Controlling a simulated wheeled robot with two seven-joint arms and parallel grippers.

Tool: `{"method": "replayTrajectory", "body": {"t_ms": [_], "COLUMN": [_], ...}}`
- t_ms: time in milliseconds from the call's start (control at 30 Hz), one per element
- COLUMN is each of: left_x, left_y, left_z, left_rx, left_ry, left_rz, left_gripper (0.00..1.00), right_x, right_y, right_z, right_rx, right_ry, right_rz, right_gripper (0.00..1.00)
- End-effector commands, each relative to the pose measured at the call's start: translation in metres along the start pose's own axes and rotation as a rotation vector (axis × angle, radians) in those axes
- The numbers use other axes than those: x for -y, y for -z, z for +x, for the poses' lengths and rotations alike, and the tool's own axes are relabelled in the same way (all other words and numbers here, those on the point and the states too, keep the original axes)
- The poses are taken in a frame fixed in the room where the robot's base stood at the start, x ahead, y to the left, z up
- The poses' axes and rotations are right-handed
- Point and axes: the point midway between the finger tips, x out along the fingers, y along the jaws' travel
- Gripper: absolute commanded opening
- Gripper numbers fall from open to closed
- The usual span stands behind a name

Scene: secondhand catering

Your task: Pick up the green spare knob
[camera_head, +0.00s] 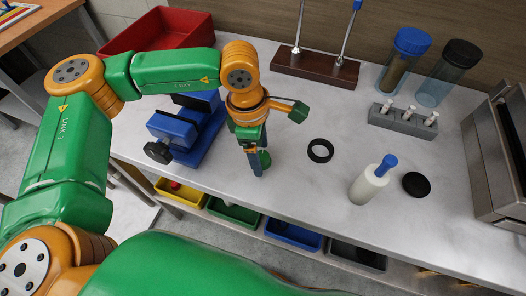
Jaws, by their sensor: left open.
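The green spare knob (265,158) is a small round green piece on the grey worktop, just below my left gripper's fingers, which partly hide it. My left gripper (258,155) comes down from above, its blue fingers pointing at the worktop around or beside the knob. Its jaws are open. I cannot tell whether a finger touches the knob. My right gripper is not in view.
A blue vise (190,130) stands close left of my gripper. A black ring (320,151), a white bottle with a blue top (366,187) and a black disc (416,185) lie to the right. A red tray (160,29) is behind. Coloured bins (292,235) sit under the front edge.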

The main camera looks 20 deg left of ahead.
Motion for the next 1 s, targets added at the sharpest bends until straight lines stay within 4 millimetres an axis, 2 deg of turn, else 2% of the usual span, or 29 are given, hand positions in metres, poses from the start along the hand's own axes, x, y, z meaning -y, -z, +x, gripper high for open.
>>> {"method": "replayTrajectory", "body": {"t_ms": [233, 267, 533, 833, 933, 1000], "left_x": [0.0, 0.0, 0.0, 0.0, -0.001, 0.0], "left_y": [0.0, 0.0, 0.0, -0.001, -0.003, -0.005], "left_z": [0.007, 0.007, 0.007, 0.003, -0.009, -0.025], "left_rx": [0.002, 0.002, 0.002, 0.002, 0.003, 0.005], "left_ry": [0.0, 0.001, 0.001, -0.001, -0.002, -0.004], "left_rz": [0.0, 0.0, 0.0, -0.001, -0.002, 0.0], "left_gripper": [0.77, 0.74, 0.01, 0.0, 0.0, 0.0], "right_x": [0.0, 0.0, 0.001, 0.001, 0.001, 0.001], "right_y": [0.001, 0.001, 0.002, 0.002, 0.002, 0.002], "right_z": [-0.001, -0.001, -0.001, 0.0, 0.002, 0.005], "right_rx": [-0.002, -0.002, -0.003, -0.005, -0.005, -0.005], "right_ry": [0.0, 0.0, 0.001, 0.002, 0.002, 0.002], "right_rz": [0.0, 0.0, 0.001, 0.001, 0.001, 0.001], "right_gripper": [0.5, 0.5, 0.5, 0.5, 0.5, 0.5]}}
